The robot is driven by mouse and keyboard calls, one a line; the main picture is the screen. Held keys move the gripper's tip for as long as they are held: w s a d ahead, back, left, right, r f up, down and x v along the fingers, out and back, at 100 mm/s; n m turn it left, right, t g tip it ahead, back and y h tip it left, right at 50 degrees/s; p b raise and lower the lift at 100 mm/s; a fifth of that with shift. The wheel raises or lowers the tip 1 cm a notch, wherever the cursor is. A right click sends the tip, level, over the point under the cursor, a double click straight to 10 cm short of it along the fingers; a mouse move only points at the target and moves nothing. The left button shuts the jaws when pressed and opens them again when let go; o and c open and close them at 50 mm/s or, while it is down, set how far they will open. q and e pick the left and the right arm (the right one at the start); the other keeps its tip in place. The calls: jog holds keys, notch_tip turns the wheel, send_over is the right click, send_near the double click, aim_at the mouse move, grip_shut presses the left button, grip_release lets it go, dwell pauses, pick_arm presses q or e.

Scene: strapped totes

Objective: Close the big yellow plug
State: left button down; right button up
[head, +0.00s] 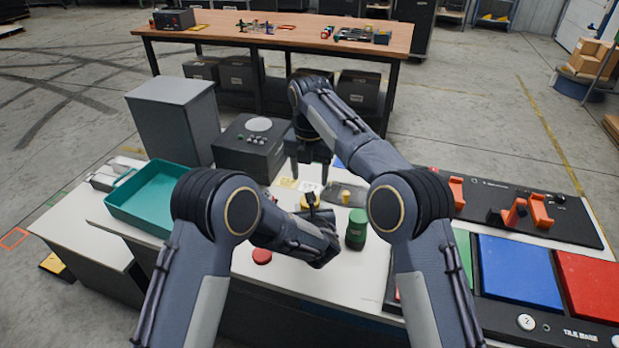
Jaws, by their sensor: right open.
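I cannot single out a big yellow plug with certainty. A small yellow piece (346,197) shows at a dark grey plate (357,192) in the middle of the white table. My right gripper (309,174) points down over the table, left of that plate, with its two fingers apart and nothing visible between them. My left forearm reaches across the table front, and its dark gripper (316,212) is small and partly hidden by the arm. I cannot tell if its jaws are open or hold anything.
A green cylinder (356,229) and a red disc (262,256) stand on the white table near my left forearm. A teal tray (150,222) and a dark box (243,150) are at the left. A panel with orange handles (520,212) and coloured pads (518,273) fill the right.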

jog(key=shift+f, duration=0.1)
jog(key=shift+f, duration=3.95)
jog(key=shift+c, duration=0.2)
jog(key=c, duration=0.7)
jog(key=o, duration=1)
jog(key=shift+r, duration=2.35)
